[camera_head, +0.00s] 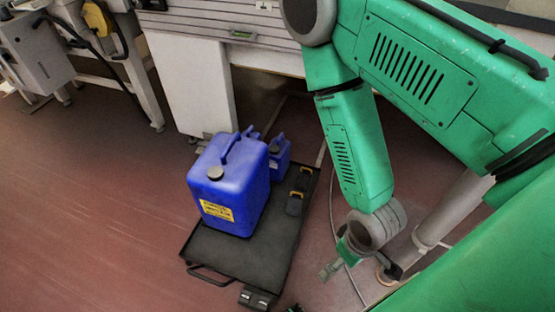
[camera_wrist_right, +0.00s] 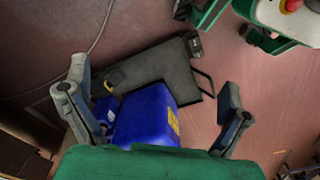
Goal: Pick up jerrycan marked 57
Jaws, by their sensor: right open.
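A large blue jerrycan (camera_head: 232,185) with a dark cap and a yellow label stands upright on a black platform cart; the label's text is too small to read. A smaller blue jerrycan (camera_head: 279,155) stands behind it, partly hidden. My right gripper (camera_head: 345,262) is to the right of the cart, apart from both cans. In the right wrist view its two fingers (camera_wrist_right: 155,85) are spread wide and empty, with the large jerrycan (camera_wrist_right: 148,115) and the small one (camera_wrist_right: 105,108) showing between and beyond them. My left gripper is not in view.
The black cart (camera_head: 225,257) has a handle at its front edge and a dark item with yellow (camera_head: 298,185) on its right side. A white cabinet and bench (camera_head: 195,85) stand behind. A cable (camera_head: 335,215) lies on the floor at right. The reddish floor at left is clear.

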